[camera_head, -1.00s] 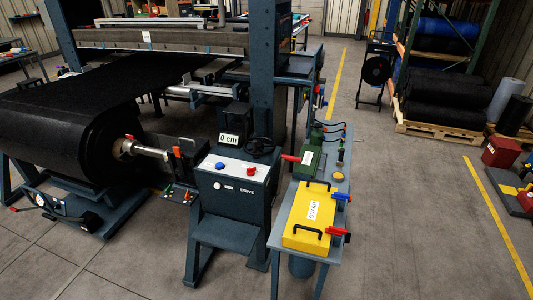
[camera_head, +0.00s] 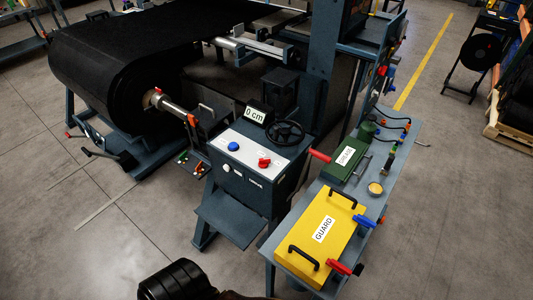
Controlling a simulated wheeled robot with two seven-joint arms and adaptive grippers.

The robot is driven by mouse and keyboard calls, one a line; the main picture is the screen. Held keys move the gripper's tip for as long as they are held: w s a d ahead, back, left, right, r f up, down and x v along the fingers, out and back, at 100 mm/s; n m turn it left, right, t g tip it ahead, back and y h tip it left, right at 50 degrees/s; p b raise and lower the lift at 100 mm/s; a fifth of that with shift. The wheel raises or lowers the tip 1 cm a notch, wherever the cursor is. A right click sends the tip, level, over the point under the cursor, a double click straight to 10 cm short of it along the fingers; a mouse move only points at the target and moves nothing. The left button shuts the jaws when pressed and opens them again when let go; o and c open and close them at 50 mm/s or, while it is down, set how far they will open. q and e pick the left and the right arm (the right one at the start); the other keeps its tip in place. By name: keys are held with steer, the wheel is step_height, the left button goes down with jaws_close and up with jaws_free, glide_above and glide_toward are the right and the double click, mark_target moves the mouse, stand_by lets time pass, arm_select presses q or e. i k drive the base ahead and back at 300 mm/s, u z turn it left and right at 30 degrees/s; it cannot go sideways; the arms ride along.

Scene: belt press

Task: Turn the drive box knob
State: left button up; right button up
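The drive box (camera_head: 239,192) stands in the middle, a dark grey cabinet marked DRIVE. Its light top panel carries a blue button (camera_head: 233,146) and a red knob (camera_head: 264,162). A small white round fitting (camera_head: 226,168) shows on its front face. A black handwheel (camera_head: 285,133) and a display reading 0 cm (camera_head: 255,115) are at its back. A black rounded part of mine enters at the bottom edge, apart from the box. No gripper fingers show, and nothing touches the knob.
A side table (camera_head: 289,257) on the right holds a yellow guard (camera_head: 318,231), a green grease box (camera_head: 347,160) and red and blue handled tools. A big black belt roll (camera_head: 125,85) is at the left. The floor at front left is clear.

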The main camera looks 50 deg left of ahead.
mark_target(263, 162)
steer(key=u, duration=1.7)
